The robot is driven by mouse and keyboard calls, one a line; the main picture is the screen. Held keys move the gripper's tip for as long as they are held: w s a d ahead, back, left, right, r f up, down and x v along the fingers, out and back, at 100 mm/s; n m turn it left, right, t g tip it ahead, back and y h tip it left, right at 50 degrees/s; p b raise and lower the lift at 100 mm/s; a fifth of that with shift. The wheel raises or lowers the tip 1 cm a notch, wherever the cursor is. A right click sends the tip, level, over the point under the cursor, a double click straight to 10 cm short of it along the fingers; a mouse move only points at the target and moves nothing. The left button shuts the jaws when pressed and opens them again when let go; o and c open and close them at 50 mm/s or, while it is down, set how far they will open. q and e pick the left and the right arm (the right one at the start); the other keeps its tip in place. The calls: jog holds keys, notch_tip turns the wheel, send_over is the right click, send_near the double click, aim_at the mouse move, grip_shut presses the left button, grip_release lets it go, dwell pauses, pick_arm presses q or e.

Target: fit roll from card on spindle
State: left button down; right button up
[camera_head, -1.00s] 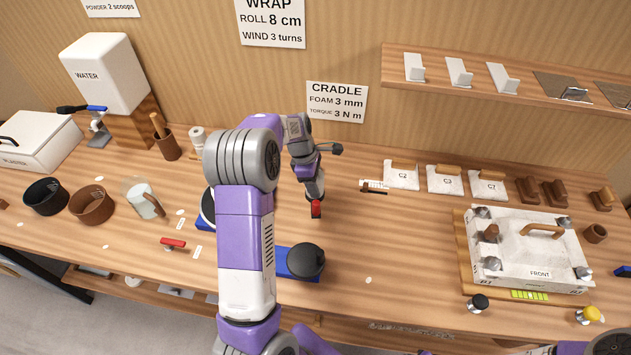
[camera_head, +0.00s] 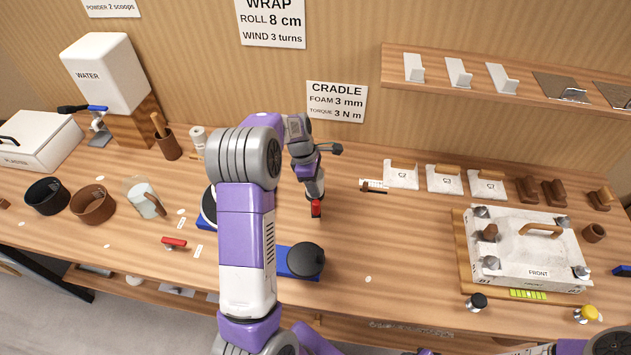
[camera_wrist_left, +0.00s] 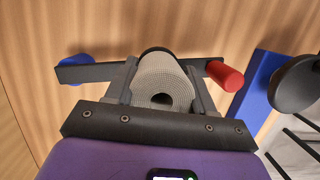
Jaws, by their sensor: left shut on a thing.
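My left gripper (camera_head: 315,203) is low over the middle of the table. In the left wrist view, its fingers (camera_wrist_left: 162,92) are shut on a pale woven roll (camera_wrist_left: 162,82), with the dark core hole facing the camera. Beside and behind the roll runs a dark bar with a blue end (camera_wrist_left: 73,68) and a red handle (camera_wrist_left: 225,75). The red handle also shows in the head view (camera_head: 316,208). I cannot tell whether the roll is on a spindle. The wrap card (camera_head: 270,22) on the wall reads roll 8 cm, wind 3 turns. My right gripper is out of view.
A dark round piece (camera_head: 306,260) on a blue base lies just in front of my left gripper. Another white roll (camera_head: 197,138) stands behind my arm. The table between gripper and box is mostly clear.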

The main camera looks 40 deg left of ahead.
pick_arm(q)
jog(key=shift+c, duration=1.6)
grip_release()
jog(key=p+v, duration=0.2)
jog(key=d+p+v, duration=0.1)
jog(key=p+v, duration=0.1)
jog(key=w+p+v, duration=0.1)
jog(key=p+v, duration=0.1)
jog(key=v, duration=0.1)
jog(key=shift+s+d+r+p, duration=0.15)
jog(key=shift+d+r+p, duration=0.1)
jog(key=shift+p, duration=0.15)
jog(key=shift+f, duration=0.15)
